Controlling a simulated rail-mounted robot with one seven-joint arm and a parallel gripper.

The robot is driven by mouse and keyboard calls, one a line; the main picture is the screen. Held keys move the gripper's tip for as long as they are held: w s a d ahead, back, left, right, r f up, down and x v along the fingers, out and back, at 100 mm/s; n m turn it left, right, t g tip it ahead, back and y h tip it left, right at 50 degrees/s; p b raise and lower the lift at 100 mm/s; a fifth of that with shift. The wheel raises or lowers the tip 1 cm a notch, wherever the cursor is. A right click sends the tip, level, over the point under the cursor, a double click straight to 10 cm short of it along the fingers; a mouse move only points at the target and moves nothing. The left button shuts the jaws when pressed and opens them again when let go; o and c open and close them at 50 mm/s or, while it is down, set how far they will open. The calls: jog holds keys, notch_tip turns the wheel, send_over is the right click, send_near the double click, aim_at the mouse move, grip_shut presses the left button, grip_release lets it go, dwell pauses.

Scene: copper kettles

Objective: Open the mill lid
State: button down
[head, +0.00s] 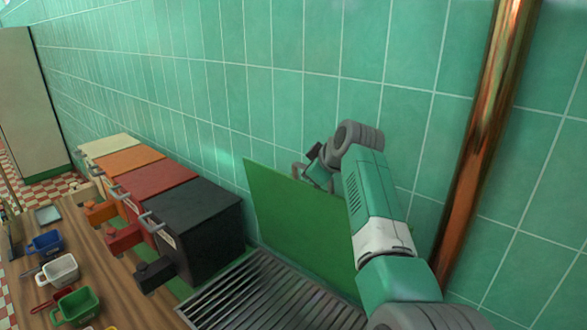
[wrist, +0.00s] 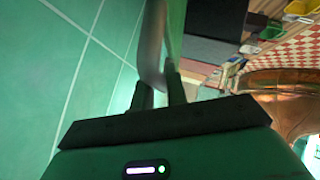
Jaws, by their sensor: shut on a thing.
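A flat green panel (head: 295,215), which looks like the mill lid, stands about upright beside the tiled wall, behind a slatted metal grate (head: 265,295). A grey curved handle (head: 298,172) shows at its upper edge. My gripper (head: 316,166) is at that edge, on the wall side, partly hidden by the panel and my arm. In the wrist view my two fingers (wrist: 160,88) are shut on the grey handle (wrist: 152,45), with the green panel (wrist: 176,30) edge-on just to its right. The inside of the mill cannot be made out.
Black (head: 200,220), red (head: 158,182), orange and cream boxes with handles stand left of the grate. Green (head: 75,306), white (head: 58,270) and blue (head: 45,243) scoops lie on the wooden counter. A copper pipe (head: 485,120) runs up the wall at right.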

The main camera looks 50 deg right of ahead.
jog(key=shift+w+f, duration=0.15)
jog(key=shift+f, duration=0.2)
jog(key=c, duration=1.4)
grip_release()
jog(key=shift+a, duration=0.15)
jog(key=shift+r, duration=0.15)
jog(key=shift+s+r+b, duration=0.25)
jog(key=shift+s+b, duration=0.15)
jog(key=shift+b, duration=0.4)
jog(key=b+v, duration=0.2)
jog(key=v, duration=0.5)
jog(key=shift+w, duration=0.1)
